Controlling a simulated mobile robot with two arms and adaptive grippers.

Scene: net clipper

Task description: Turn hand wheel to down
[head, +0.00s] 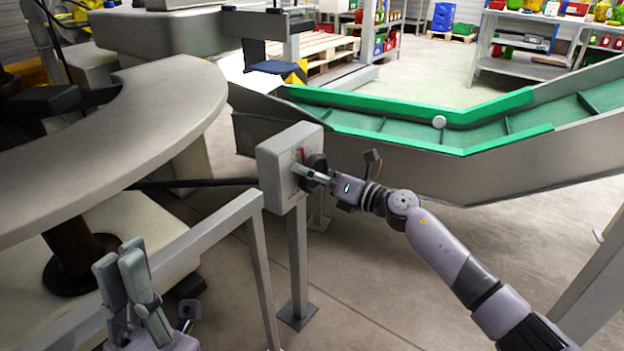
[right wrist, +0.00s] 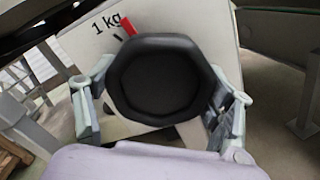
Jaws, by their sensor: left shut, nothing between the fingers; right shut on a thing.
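The black hand wheel (head: 318,162) sits on the front of a grey box (head: 276,165) on a post. In the right wrist view the wheel (right wrist: 158,80) fills the middle, with a black rounded rim. My right gripper (head: 309,174) is shut on the wheel, one finger on each side of it. Behind the wheel, the box face carries a red pointer (right wrist: 128,27) beside a "1 kg" label (right wrist: 107,23). The rest of the scale is hidden by the wheel. My left gripper (head: 132,272) is shut and empty at the lower left, far from the wheel.
A grey railing (head: 190,250) stands between my left gripper and the box. A curved grey machine table (head: 150,120) fills the left. A green conveyor (head: 400,120) runs behind the box. Bare floor lies below my right arm.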

